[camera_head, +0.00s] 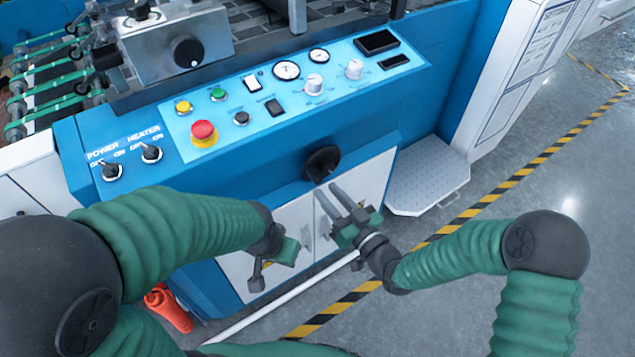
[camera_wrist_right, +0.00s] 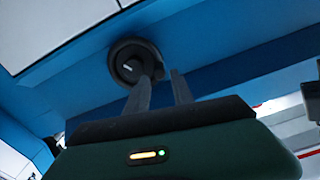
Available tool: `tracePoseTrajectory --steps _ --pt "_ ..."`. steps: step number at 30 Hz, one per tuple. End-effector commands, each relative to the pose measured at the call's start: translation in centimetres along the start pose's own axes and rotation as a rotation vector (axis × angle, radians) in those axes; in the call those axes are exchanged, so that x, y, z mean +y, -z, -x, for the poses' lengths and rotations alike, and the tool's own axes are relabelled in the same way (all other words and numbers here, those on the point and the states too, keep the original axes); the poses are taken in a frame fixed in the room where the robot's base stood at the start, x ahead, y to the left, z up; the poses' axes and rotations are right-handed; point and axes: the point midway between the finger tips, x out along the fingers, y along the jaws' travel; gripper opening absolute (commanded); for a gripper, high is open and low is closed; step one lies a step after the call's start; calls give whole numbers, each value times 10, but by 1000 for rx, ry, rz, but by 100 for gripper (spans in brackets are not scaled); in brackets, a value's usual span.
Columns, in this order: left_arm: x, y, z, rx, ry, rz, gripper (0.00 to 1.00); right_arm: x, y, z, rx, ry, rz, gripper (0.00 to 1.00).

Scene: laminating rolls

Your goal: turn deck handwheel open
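A black round handwheel (camera_head: 322,163) with a small crank grip sits on the blue front face of the machine, below the control panel; it also shows in the right wrist view (camera_wrist_right: 135,62). My right gripper (camera_head: 333,190) is just below and in front of the wheel, fingers pointing up toward it. Its two fingers (camera_wrist_right: 160,82) stand apart with nothing between them; whether a tip touches the wheel is unclear. My left gripper (camera_head: 262,278) hangs low, left of the wheel, in front of the white cabinet doors, its fingers poorly visible.
The sloped control panel (camera_head: 290,90) carries a red emergency button (camera_head: 204,132), gauges, knobs and switches. A grey block with a black knob (camera_head: 188,52) stands behind it. A metal step (camera_head: 428,178) lies to the right.

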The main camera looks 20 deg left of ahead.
Motion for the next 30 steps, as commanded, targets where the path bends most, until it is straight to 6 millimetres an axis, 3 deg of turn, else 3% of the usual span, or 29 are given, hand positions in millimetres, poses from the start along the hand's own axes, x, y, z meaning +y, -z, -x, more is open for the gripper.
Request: tracePoseTrajectory --steps 3,9,18,24,30 --pt "0 -2 -8 0 0 0 0 0 -2 -28 2 2 0 29" --pt "0 -3 -11 0 0 0 0 0 -1 -54 1 0 0 29" --pt "0 -3 -11 0 0 0 0 0 0 -57 -1 -1 0 28" --pt "0 -3 -11 0 0 0 0 0 0 -57 -1 -1 0 1" --pt "0 -3 -11 0 0 0 0 0 0 -57 -1 -1 1 0"
